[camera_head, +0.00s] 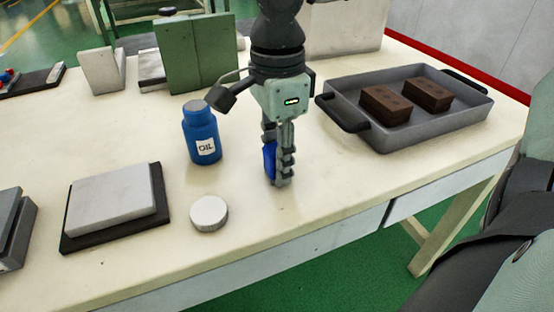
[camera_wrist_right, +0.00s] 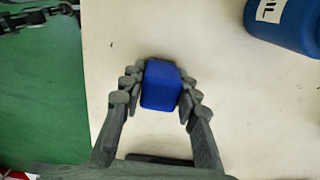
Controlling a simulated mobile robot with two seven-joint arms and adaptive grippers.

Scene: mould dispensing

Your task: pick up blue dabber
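The blue dabber (camera_head: 269,160) is a small blue block, partly hidden behind the fingers in the head view. In the right wrist view the dabber (camera_wrist_right: 161,86) sits between both fingers, which touch its sides. My right gripper (camera_head: 282,182) points straight down close to the tabletop; in the wrist view its fingertips (camera_wrist_right: 162,75) are closed in on the dabber. I cannot tell whether the dabber still touches the table. My left gripper is not in view.
A blue oil bottle (camera_head: 202,135) stands left of the gripper, with a round white lid (camera_head: 209,213) in front. A grey tray (camera_head: 450,118) with two brown blocks is at right. A grey plate (camera_head: 115,198) lies left. Green mould blocks (camera_head: 195,55) stand behind. The front edge is near.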

